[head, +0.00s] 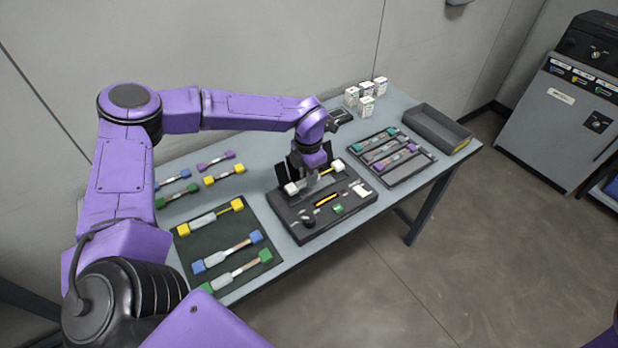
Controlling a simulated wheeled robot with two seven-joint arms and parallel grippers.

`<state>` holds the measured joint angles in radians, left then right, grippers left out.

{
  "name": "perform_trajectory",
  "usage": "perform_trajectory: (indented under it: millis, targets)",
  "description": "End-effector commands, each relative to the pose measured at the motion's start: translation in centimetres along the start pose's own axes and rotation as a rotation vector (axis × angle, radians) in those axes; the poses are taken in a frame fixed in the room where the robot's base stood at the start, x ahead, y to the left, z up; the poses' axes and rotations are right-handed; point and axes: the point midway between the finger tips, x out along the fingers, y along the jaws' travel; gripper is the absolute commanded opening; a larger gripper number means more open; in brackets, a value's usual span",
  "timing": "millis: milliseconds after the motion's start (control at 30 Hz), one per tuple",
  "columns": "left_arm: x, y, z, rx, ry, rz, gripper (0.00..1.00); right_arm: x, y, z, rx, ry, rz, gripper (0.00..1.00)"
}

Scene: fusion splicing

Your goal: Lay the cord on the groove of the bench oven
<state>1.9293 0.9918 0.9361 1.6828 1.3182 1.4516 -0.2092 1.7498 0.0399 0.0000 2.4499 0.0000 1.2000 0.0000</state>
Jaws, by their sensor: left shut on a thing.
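My left gripper (314,182) reaches down over the dark bench oven (318,228) in the middle of the table. A dark raised flap (284,174) stands behind the cord. My right gripper is out of view.
A dark mat (203,253) with several cords lies at left, with more small cords behind it. A cord tray (414,172) is at right, with an empty-looking grey bin (432,123) beyond. Small white boxes (366,104) stand at the back. A grey cabinet (560,125) stands apart.

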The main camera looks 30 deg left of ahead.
Motion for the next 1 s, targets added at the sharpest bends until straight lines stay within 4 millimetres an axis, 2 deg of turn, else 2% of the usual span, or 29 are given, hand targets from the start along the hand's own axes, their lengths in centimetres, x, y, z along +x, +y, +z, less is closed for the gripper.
perform_trajectory:
  millis: [33, 133, 533, 567, 600, 633, 767, 867, 1000]
  targets:
    - [1.0, -0.1, -0.1, 0.001, 0.005, -0.001, 0.00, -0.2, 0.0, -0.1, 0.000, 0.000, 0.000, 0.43]
    - [2.4, -0.1, 0.0, 0.000, 0.002, -0.001, 0.00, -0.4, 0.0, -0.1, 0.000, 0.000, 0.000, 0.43]
    - [3.2, -0.1, 0.0, 0.000, 0.000, 0.000, 0.00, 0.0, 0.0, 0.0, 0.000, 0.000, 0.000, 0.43]
    - [3.2, -0.1, 0.0, 0.000, 0.000, 0.000, 0.30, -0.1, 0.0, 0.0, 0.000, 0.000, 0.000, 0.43]
    - [3.1, -0.1, 0.0, 0.000, 0.000, 0.000, 0.43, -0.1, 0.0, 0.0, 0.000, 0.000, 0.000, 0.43]
    - [3.1, -0.1, 0.0, 0.000, 0.000, 0.000, 0.50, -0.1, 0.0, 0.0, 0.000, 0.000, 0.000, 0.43]
    - [3.0, -0.1, 0.0, 0.000, 0.000, 0.000, 0.50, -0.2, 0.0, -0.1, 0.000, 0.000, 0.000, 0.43]
    - [2.2, -0.1, 0.1, -0.001, -0.003, 0.001, 0.50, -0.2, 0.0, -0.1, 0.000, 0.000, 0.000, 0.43]
    - [-0.8, -0.1, 0.1, 0.000, -0.006, 0.002, 0.50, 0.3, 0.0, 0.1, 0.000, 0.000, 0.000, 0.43]
